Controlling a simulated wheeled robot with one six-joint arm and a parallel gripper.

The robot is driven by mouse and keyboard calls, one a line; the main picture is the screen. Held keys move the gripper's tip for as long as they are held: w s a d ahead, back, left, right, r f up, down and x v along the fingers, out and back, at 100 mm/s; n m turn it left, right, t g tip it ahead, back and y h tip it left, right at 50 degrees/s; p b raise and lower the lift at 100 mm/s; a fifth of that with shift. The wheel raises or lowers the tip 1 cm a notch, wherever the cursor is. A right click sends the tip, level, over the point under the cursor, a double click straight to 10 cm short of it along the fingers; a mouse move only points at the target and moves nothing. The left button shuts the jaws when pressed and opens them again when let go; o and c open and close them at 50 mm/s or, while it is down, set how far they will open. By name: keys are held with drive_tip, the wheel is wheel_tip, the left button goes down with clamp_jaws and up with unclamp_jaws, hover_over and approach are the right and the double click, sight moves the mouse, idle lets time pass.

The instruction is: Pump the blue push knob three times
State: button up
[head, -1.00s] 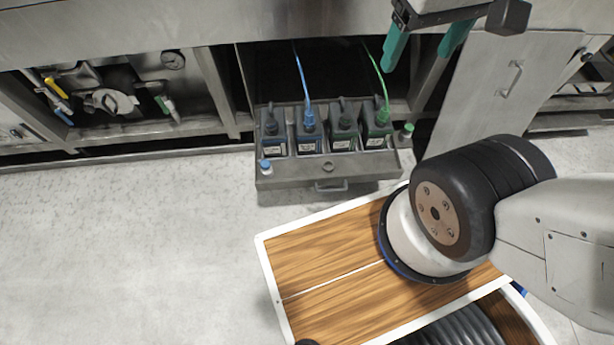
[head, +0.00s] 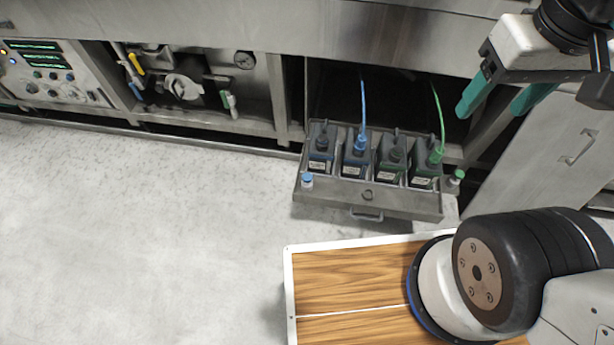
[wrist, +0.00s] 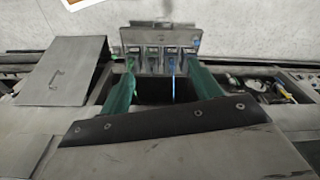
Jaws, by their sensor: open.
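A small blue knob (head: 307,181) stands at the front left corner of the pulled-out grey drawer (head: 400,203). It looks upright, and nothing touches it. My gripper (head: 490,111) is open and empty, up and right of the drawer in the head view, with its two green fingers apart. In the wrist view the open gripper (wrist: 160,66) frames the dark opening, with the drawer (wrist: 160,30) beyond the fingertips. I cannot make out the blue knob in the wrist view.
The drawer holds several dark bottles, one with a blue cap and hose (head: 361,142), one with a green cap and hose (head: 436,156). A green-capped knob (head: 457,177) stands at its right. A cabinet door (head: 545,150) is farther right. Open floor (head: 150,230) lies left.

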clamp_jaws()
idle(1.5)
